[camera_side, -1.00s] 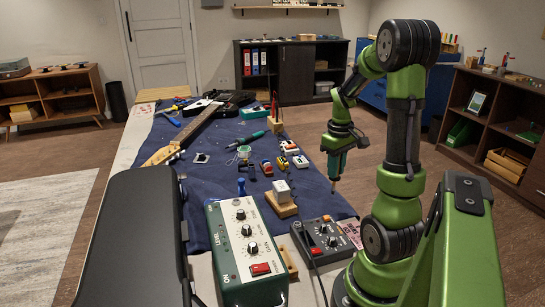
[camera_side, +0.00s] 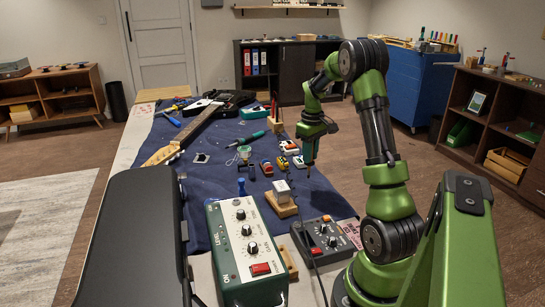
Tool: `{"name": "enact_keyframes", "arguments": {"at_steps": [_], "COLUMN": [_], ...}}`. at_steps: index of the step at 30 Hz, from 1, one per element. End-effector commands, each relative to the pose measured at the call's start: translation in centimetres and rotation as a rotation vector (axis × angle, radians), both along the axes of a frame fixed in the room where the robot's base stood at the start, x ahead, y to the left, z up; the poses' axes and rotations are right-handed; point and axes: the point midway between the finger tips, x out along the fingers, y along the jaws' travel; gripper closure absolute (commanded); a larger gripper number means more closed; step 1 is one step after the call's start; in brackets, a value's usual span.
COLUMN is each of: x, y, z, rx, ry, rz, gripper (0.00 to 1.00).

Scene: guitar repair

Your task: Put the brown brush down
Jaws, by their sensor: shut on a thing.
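My gripper (camera_side: 310,152) is shut and points down above the right side of the blue cloth. The brown brush (camera_side: 308,171) is held in it, with only a small thin lower tip showing below the fingers. The rest of the brush is hidden by the fingers. It is too small to tell how far its tip is above the cloth.
A blue cloth (camera_side: 228,186) covers the bench. Several small coloured pedals (camera_side: 284,165) stand just left of the gripper. A guitar (camera_side: 195,125) lies at the back left. A wooden block (camera_side: 281,206), a green power unit (camera_side: 243,251) and a dark control box (camera_side: 325,239) stand in front.

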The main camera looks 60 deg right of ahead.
Motion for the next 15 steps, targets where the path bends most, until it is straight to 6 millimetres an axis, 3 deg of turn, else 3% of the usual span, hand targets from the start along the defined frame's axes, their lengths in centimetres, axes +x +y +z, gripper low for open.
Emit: {"name": "enact_keyframes", "arguments": {"at_steps": [6,12,15], "x": [2.0,2.7,2.6], "y": [-2.5,-3.3,-3.2], "z": [-0.3,-0.4,-2.0], "rx": [0.000,0.000,0.004], "ry": [0.000,0.000,0.003], "rz": [-0.001,0.000,0.000], "gripper": [1.00,1.00,1.00]}}
